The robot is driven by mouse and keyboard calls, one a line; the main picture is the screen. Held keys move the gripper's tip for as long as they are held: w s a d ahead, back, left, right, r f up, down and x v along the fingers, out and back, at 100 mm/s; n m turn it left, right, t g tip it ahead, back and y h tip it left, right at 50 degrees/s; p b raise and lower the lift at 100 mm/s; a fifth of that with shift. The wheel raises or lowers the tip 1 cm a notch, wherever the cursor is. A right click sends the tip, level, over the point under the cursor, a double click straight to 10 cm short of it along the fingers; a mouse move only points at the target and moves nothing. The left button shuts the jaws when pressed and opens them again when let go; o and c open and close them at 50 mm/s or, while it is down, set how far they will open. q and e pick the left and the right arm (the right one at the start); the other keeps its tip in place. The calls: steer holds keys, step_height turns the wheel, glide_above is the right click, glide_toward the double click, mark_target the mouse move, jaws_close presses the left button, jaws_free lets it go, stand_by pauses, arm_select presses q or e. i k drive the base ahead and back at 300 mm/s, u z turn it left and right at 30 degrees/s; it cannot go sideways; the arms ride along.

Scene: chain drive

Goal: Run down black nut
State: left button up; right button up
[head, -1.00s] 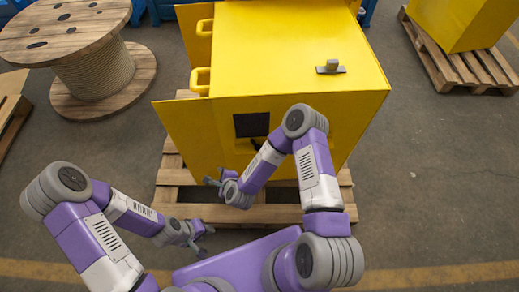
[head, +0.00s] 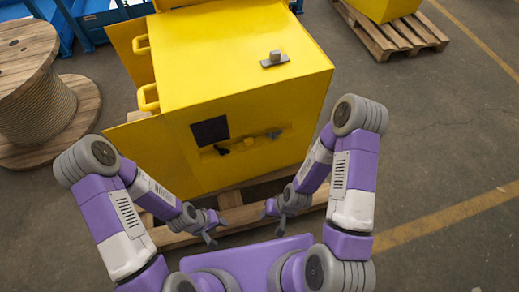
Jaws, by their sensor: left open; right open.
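I cannot make out a black nut. The yellow machine housing (head: 245,80) stands in front of me on a pallet. Its front has a dark square panel (head: 210,131) and a recess (head: 262,146) with small dark and yellow parts in it, too small to tell apart. My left gripper (head: 214,232) is open and empty, low in front of the housing. My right gripper (head: 271,214) is open and empty, to the right of the left one and below the recess. Both grippers look clear of the housing.
The wooden pallet (head: 230,199) sticks out under the housing. A door with yellow handles (head: 148,97) stands out at the housing's left. A wooden cable reel (head: 40,95) stands at the left. Another pallet (head: 393,37) with a yellow box is at upper right. The floor at right is clear.

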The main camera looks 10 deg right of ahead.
mark_target(222, 151)
steer(key=z, duration=0.7)
steer(key=k, duration=0.75)
steer(key=u, duration=1.45)
steer(key=i, duration=1)
